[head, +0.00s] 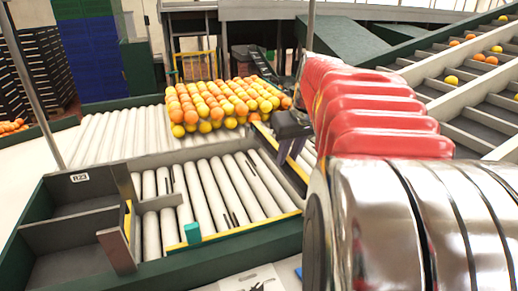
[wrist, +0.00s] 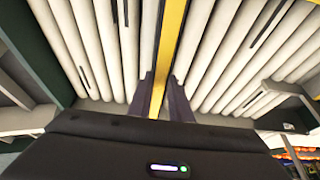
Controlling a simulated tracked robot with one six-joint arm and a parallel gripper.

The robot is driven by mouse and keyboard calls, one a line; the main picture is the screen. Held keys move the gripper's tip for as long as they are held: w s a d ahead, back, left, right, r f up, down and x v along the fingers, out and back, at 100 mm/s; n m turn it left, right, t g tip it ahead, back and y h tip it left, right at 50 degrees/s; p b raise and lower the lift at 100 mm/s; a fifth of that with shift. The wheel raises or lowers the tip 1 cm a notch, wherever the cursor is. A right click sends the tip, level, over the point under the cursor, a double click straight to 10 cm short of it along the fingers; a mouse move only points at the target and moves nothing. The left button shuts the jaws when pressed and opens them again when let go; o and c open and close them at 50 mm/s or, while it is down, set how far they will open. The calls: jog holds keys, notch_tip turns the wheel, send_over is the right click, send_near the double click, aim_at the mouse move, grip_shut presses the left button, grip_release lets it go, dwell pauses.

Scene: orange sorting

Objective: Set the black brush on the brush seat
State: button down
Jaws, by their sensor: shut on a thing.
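My gripper (head: 287,155) is shut on a yellow-topped bar (head: 262,133) that runs across the white rollers. In the wrist view its dark fingertips (wrist: 160,97) stand on both sides of the yellow bar (wrist: 170,35). A black shape (head: 266,286) shows on a white sheet at the bottom edge of the head view; it is cut off, and I cannot tell whether it is the black brush. I cannot make out the brush seat.
White rollers (head: 211,192) lie left of my gripper. Oranges and yellow fruit (head: 220,101) are heaped behind. A green-walled bin labelled R23 (head: 79,177) stands at the left. A teal block (head: 192,233) sits on the yellow front edge. Sloping fruit lanes rise at right.

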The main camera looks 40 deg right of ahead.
jog(key=c, duration=1.5)
grip_release()
jog(key=shift+c, duration=0.2)
jog(key=v, duration=1.3)
jog(key=shift+s+r, duration=0.2)
jog(key=shift+r, duration=0.1)
jog(key=shift+a, duration=0.1)
